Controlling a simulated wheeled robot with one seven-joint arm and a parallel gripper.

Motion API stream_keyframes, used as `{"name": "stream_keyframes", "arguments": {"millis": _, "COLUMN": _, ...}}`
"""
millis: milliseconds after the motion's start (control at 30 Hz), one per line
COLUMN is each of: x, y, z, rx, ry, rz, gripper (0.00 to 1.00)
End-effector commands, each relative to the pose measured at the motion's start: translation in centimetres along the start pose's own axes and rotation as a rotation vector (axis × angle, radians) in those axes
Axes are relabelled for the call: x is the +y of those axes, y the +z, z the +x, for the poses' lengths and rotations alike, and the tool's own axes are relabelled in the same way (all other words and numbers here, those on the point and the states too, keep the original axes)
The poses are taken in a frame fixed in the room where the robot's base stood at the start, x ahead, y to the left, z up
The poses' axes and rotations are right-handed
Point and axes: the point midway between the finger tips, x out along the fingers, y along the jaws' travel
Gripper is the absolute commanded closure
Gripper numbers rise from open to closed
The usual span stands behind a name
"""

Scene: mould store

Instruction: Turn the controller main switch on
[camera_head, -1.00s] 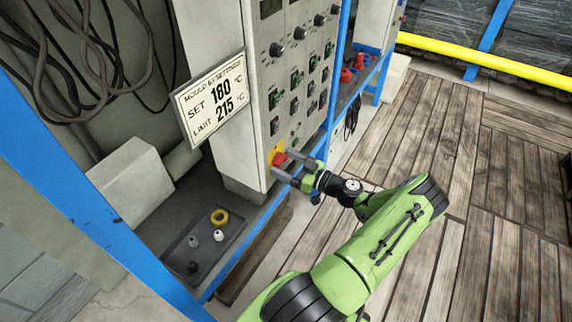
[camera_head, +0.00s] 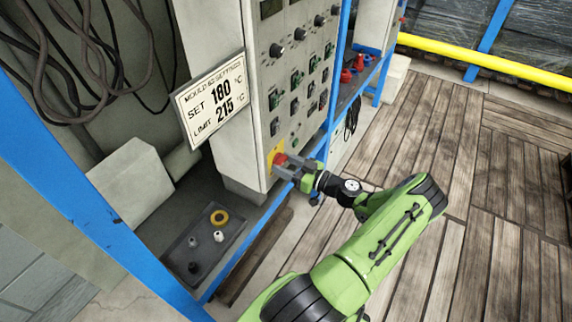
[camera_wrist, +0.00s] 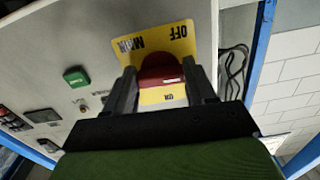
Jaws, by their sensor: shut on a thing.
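The controller (camera_head: 231,133) is a tall light-grey cabinet with rows of knobs and switches. Its main switch (camera_head: 281,159) is a red knob on a yellow plate (camera_head: 272,155), low on the panel. In the wrist view the red knob (camera_wrist: 161,72) sits between my two dark fingers, on the yellow plate (camera_wrist: 178,38) marked MAIN, OFF and ON. My gripper (camera_head: 288,166) is shut on the red knob; in the wrist view the gripper (camera_wrist: 162,88) has a finger on either side of it. The fingers hide the knob's sides.
A sign (camera_head: 210,99) reading SET 180 and LIMIT 215 hangs left of the panel. A tray (camera_head: 224,245) with a yellow ring and small knobs lies below. A blue post (camera_head: 90,190) stands at left. The wooden floor at right is clear.

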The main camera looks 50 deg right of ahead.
Motion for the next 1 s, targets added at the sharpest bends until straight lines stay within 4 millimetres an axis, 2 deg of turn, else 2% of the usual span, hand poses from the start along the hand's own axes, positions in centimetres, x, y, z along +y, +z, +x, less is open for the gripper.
{"name": "stream_keyframes", "arguments": {"millis": 267, "x": -0.05, "y": 0.04, "z": -0.01, "rx": -0.001, "ry": 0.001, "rz": 0.191, "gripper": 0.75}}
{"name": "stream_keyframes", "arguments": {"millis": 1000, "x": -0.26, "y": -0.18, "z": -0.02, "rx": 0.000, "ry": 0.001, "rz": 0.894, "gripper": 0.75}}
